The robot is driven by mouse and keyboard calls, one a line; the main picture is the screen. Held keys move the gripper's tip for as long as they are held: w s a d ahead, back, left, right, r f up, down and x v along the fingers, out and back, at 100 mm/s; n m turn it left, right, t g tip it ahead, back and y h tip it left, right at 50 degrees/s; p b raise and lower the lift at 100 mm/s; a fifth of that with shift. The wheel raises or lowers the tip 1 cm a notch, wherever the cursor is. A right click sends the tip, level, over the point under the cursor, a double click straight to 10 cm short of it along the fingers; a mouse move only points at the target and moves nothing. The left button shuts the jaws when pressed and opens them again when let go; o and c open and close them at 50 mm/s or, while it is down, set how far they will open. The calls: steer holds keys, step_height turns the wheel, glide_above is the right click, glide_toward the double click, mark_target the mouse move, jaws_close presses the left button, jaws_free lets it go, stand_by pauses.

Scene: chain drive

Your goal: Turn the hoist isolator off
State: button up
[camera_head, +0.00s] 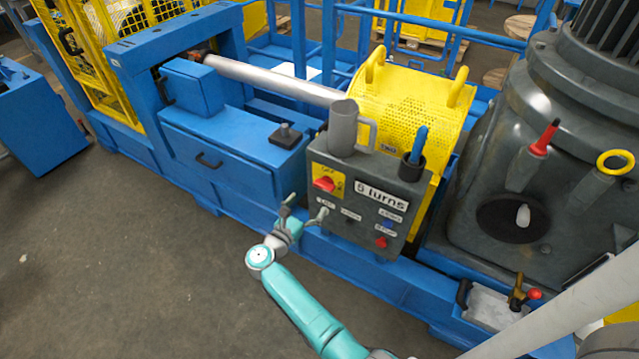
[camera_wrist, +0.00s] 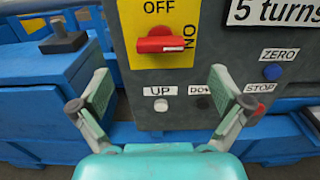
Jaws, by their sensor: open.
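The hoist isolator is a red rotary handle (camera_wrist: 161,44) on a yellow plate (camera_wrist: 183,57), marked OFF above and ON at the right side. The handle lies horizontal, its right end at the ON mark. In the head view the red handle (camera_head: 324,184) sits at the upper left of the grey control box (camera_head: 345,216). My gripper (camera_head: 304,208) is open and empty, below and in front of the isolator. In the wrist view my gripper (camera_wrist: 160,84) has its fingers spread wide, with the handle above and between them, apart from both.
Below the isolator are UP (camera_wrist: 161,105) and DOWN (camera_wrist: 203,103) buttons. A blue ZERO button (camera_wrist: 272,72) and a red STOP button (camera_head: 381,242) are to the right. A grey mug (camera_head: 343,128) and a black pen cup (camera_head: 411,167) stand on the box.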

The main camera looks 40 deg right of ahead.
mark_target(322, 187)
steer(key=x, duration=0.9)
steer(key=shift+d, duration=0.25)
steer(key=shift+c, duration=0.3)
steer(key=c, duration=1.1)
